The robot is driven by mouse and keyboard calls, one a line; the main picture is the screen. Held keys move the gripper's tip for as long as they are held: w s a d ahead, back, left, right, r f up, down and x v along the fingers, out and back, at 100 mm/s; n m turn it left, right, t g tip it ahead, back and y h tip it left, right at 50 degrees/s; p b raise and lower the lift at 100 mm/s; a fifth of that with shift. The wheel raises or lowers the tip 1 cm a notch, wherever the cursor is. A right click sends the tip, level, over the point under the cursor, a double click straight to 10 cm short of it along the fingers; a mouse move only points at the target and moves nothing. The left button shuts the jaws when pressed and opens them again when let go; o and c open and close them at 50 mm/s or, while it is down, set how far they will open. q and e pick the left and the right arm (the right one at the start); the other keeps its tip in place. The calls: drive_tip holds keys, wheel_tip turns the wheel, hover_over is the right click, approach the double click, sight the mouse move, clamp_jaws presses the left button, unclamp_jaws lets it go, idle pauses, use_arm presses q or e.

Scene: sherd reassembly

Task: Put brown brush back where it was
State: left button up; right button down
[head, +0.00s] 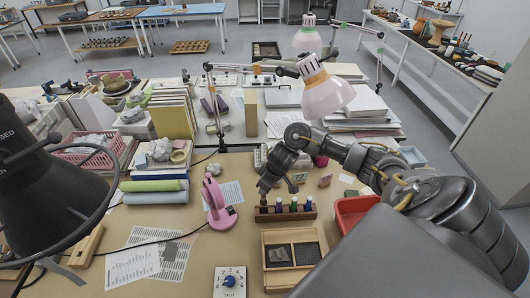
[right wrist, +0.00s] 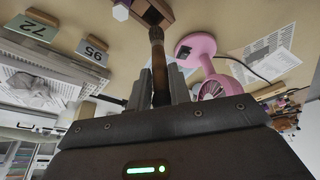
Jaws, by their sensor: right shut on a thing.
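The brown brush (right wrist: 159,72) is between the two fingers of my right gripper (right wrist: 162,88) in the right wrist view, and they are shut on it. Its far end points at the end of the wooden rack (right wrist: 152,12); I cannot tell whether it is inside a hole or just above. In the head view my right gripper (head: 265,187) is over the left end of the rack (head: 286,215), where the brush is mostly hidden. Several coloured bottles stand in the rack to the right. My left gripper is not in view.
A pink desk fan (head: 216,205) stands just left of the rack. A wooden tray with dark compartments (head: 264,252) lies in front, and a red bin (head: 345,212) is to the right. Number cards (right wrist: 92,51) stand nearby. A white lamp (head: 325,92) hangs behind the arm.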

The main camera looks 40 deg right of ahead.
sight(265, 199)
drive_tip(key=shift+w+d+f, duration=0.1)
drive_tip(key=shift+f, duration=0.8)
drive_tip(key=shift+w+d+f, duration=0.1)
drive_tip(key=shift+f, duration=0.8)
drive_tip(key=shift+a+f, duration=0.1)
drive_tip(key=shift+f+b, duration=0.3)
drive_tip(key=shift+f, duration=0.2)
drive_tip(key=c, duration=1.3)
unclamp_jaws()
drive_tip(key=shift+r, duration=0.55)
drive_tip(key=p+v, duration=0.1)
drive_tip(key=v, duration=1.1)
drive_tip(key=shift+r+p, duration=0.15)
drive_tip(key=shift+p, duration=0.15)
